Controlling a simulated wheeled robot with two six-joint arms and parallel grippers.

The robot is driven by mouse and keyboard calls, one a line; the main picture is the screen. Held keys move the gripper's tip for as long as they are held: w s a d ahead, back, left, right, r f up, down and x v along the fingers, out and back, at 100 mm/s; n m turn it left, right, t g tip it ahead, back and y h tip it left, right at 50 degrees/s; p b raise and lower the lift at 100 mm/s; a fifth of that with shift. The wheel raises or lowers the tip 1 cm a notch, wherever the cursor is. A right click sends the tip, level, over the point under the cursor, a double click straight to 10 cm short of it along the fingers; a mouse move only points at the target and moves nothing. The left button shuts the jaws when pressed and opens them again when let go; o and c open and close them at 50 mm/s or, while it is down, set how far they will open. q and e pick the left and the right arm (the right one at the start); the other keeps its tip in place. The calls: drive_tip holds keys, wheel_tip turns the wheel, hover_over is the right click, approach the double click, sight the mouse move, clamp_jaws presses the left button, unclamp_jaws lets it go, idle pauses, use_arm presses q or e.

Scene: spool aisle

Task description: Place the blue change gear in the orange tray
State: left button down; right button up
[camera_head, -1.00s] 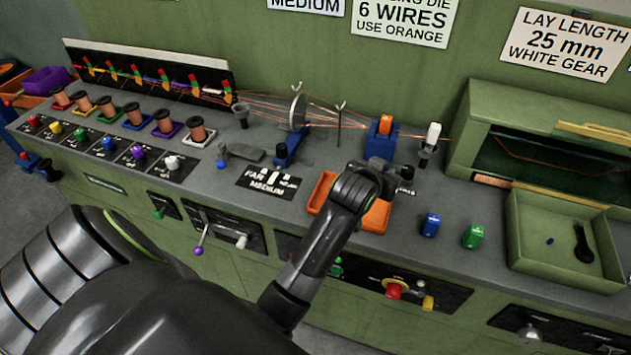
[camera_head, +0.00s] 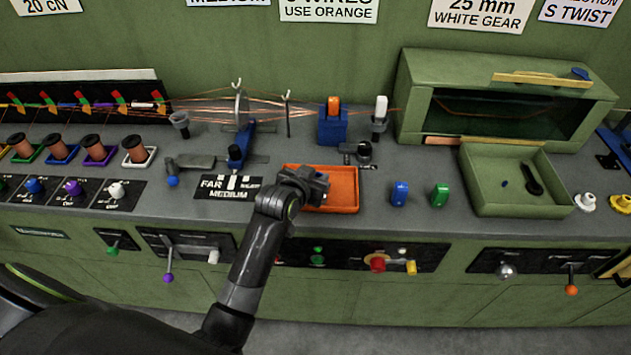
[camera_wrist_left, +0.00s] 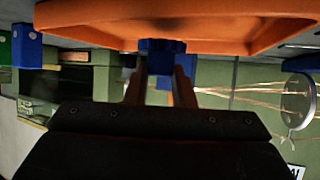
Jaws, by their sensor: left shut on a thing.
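The orange tray (camera_head: 343,188) lies on the grey bench top in the head view. My left gripper (camera_head: 322,186) is over the tray's left part. In the left wrist view, which is upside down, the tray (camera_wrist_left: 90,22) fills the top. There the gripper (camera_wrist_left: 162,60) is shut on the blue change gear (camera_wrist_left: 162,46), a small toothed disc at the fingertips, close against the tray. I cannot tell whether the gear touches it. In the head view the gripper hides the gear. My right gripper is not in view.
A blue block (camera_head: 399,193) and a green block (camera_head: 439,196) stand right of the tray. A green open bin (camera_head: 484,202) is further right. A blue die stand (camera_head: 332,130) and taut copper wires are behind the tray. A black label plate (camera_head: 228,188) is at its left.

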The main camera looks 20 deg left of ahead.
use_arm(q)
drive_tip(key=shift+f, duration=1.05)
drive_tip(key=c, duration=1.2)
unclamp_jaws()
drive_tip(key=shift+c, duration=0.2)
drive_tip(key=shift+r, duration=0.2)
drive_tip(key=v, duration=1.2)
